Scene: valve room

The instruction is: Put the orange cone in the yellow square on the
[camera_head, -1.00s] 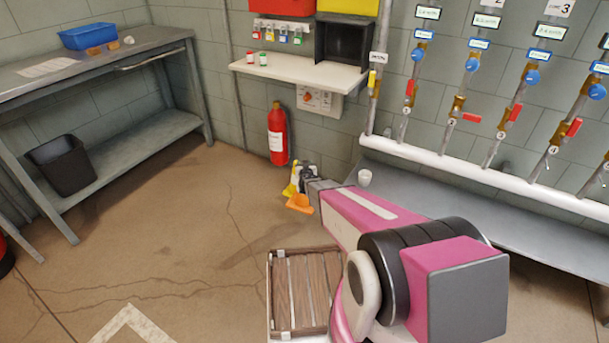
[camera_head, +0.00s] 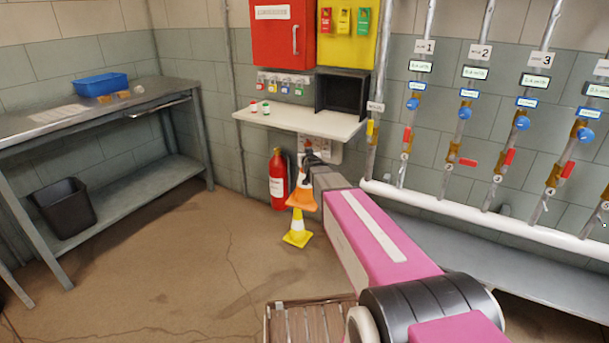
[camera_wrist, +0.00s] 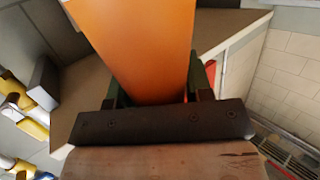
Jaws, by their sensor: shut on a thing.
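The orange cone (camera_head: 302,195), with a white band, is held up by my gripper (camera_head: 308,160), which is shut on its upper part. In the wrist view the cone (camera_wrist: 140,45) fills the space between the fingers (camera_wrist: 155,92). A yellow cone (camera_head: 297,232) with a white band stands upright on the floor just below the orange one in the head view. I cannot tell whether the two cones touch. No yellow square shows on the floor in view.
A red fire extinguisher (camera_head: 278,180) stands by the wall, just left of the cones. A white shelf (camera_head: 300,122) juts out above. A wooden slatted pallet (camera_head: 310,318) lies in front. A grey workbench (camera_head: 110,115) is at left; the floor between is clear.

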